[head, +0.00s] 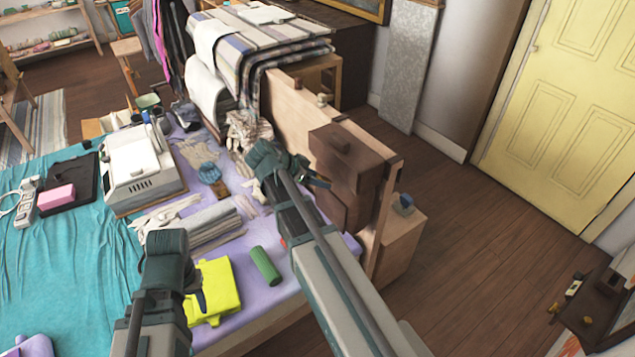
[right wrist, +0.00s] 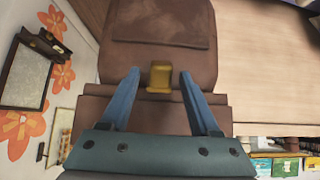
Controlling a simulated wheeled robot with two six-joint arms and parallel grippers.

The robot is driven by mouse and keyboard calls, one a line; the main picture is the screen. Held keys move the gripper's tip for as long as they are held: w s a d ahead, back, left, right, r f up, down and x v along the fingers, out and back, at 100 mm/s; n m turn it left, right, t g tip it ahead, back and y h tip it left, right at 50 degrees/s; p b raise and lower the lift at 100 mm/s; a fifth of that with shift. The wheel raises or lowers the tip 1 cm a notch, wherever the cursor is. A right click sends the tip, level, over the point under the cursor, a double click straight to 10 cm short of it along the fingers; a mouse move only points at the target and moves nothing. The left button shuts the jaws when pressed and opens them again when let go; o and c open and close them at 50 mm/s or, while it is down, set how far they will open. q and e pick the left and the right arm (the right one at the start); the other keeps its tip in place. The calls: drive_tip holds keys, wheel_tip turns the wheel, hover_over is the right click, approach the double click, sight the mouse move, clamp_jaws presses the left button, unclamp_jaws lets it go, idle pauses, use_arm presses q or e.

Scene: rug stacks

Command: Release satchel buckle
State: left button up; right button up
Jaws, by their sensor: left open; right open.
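The brown satchel (head: 345,158) hangs against the wooden panel in the head view, partly hidden by my right arm. In the right wrist view the satchel (right wrist: 155,32) fills the upper middle, with a small yellow buckle (right wrist: 160,80) on its front. My right gripper (head: 318,181) is at the satchel. In the right wrist view its open blue fingers (right wrist: 160,74) lie to either side of the buckle; I cannot tell whether they touch it. The buckle is not visible in the head view. My left gripper (head: 198,288) is open over the bed's near edge, beside a yellow folded cloth.
The wooden panel (head: 380,215) stands at the end of the bed, with striped rugs (head: 265,40) stacked behind. A green roll (head: 265,265), the yellow cloth (head: 213,290) and gloves lie on the purple cover.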

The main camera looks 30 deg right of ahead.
drive_tip(key=shift+c, duration=0.3)
clamp_jaws()
drive_tip(key=shift+f+b, duration=0.3)
drive_tip(key=shift+b, duration=0.1)
drive_tip(key=h+b, duration=0.1)
drive_tip(key=b, duration=0.1)
drive_tip(key=f+h+b, duration=0.1)
drive_tip(key=b, duration=0.2)
drive_tip(key=f+h+b, duration=0.1)
drive_tip(key=h+b, duration=0.1)
drive_tip(key=shift+a+t+b, duration=0.3)
drive_tip(key=shift+a+b, duration=0.05)
drive_tip(key=shift+b, duration=0.05)
drive_tip(key=shift+r+h+b, duration=0.15)
drive_tip(key=shift+h+b, duration=0.35)
drive_tip(key=shift+b, duration=0.25)
drive_tip(key=shift+s, duration=0.1)
drive_tip(key=shift+r, duration=0.1)
